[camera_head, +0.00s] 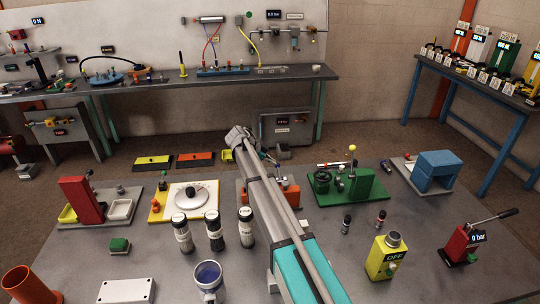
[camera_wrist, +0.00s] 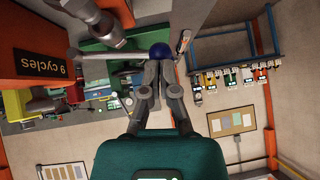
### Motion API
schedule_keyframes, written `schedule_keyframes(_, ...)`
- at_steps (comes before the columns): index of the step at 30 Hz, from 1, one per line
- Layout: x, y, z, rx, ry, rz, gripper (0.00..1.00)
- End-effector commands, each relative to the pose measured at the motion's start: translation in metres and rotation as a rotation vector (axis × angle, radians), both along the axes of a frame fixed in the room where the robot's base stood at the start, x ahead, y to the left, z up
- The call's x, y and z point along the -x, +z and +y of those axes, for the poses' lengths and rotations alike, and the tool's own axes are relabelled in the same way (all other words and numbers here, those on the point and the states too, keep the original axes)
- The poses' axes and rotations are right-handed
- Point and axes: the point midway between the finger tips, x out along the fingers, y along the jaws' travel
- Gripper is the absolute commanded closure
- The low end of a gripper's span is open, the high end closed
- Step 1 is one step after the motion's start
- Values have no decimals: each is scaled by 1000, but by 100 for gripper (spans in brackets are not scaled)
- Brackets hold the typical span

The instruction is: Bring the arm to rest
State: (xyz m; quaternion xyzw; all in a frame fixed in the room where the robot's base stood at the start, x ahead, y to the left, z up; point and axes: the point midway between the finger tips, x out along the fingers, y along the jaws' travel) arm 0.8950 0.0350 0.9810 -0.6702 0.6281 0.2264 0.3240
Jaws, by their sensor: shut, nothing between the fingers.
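My arm (camera_head: 275,225) reaches from the lower middle of the head view over the workbench (camera_head: 345,270). Its far end is over the orange device (camera_head: 290,192), which the arm partly hides. In the wrist view my gripper (camera_wrist: 160,66) has its fingers together, with nothing seen between them. A dark blue ball knob (camera_wrist: 161,50) on a grey lever shows just beyond the fingertips; whether they touch it I cannot tell.
A green device (camera_head: 345,188) with a yellow knob stands right of the arm. The yellow OFF box (camera_head: 386,257) and the red lever unit (camera_head: 460,245) are at right.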

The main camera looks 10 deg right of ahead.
Motion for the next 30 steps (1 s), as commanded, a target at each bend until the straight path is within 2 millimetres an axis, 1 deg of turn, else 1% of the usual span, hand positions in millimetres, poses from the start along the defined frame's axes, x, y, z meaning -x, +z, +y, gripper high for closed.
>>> schedule_keyframes(5,0,5,0,0,0,0,100)
schedule_keyframes(8,0,12,0,0,0,0,100)
schedule_keyframes(14,0,34,0,0,0,0,100)
schedule_keyframes(21,0,64,0,0,0,0,100)
schedule_keyframes(30,0,83,0,0,0,0,100)
